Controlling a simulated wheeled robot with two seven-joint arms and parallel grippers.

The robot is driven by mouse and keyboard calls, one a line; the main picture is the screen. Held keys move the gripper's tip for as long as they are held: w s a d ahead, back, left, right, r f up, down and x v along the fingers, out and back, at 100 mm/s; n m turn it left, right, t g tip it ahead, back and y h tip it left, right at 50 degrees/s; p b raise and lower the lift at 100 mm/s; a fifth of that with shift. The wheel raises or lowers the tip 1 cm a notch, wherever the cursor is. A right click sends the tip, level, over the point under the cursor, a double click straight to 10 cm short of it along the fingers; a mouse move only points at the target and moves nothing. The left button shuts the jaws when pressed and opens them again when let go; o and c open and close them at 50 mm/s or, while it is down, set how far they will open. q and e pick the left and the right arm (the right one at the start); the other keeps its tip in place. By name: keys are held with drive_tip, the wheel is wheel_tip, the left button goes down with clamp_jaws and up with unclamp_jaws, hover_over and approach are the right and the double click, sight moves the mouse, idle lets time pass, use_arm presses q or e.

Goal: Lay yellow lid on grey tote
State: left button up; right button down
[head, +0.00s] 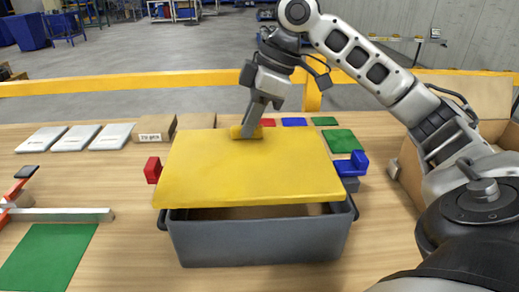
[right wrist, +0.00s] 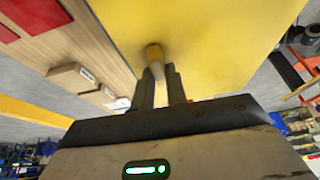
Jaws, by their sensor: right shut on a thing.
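The yellow lid (head: 248,170) is a flat panel above the grey tote (head: 258,240). A dark gap shows between the lid's near edge and the tote's front rim, so the lid looks raised or tilted there. The lid covers most of the tote's opening. My right gripper (head: 247,131) is shut on the lid's handle near its far side. Whether the lid's far edge touches the tote is hidden. My left gripper is not in view.
A red block (head: 152,170) stands left of the lid, and blue blocks (head: 352,166) stand right of it. Grey-white slabs (head: 74,139) and small cardboard boxes (head: 155,128) line the back left. A green mat (head: 48,256) lies front left. An open cardboard box (head: 408,172) stands at the right.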

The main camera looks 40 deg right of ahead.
sight(265, 132)
drive_tip(key=shift+w+d+f+b, duration=0.1)
drive_tip(key=shift+d+f+b, duration=0.2)
drive_tip(key=shift+d+f, duration=0.8)
drive_tip(key=shift+d+f+b, duration=0.2)
drive_tip(key=shift+f+b, duration=0.3)
drive_tip(key=shift+f, duration=1.4)
drive_tip(key=shift+f, duration=0.15)
drive_tip(key=c, duration=1.4)
unclamp_jaws()
drive_tip(key=p+v, duration=0.2)
drive_tip(key=v, duration=1)
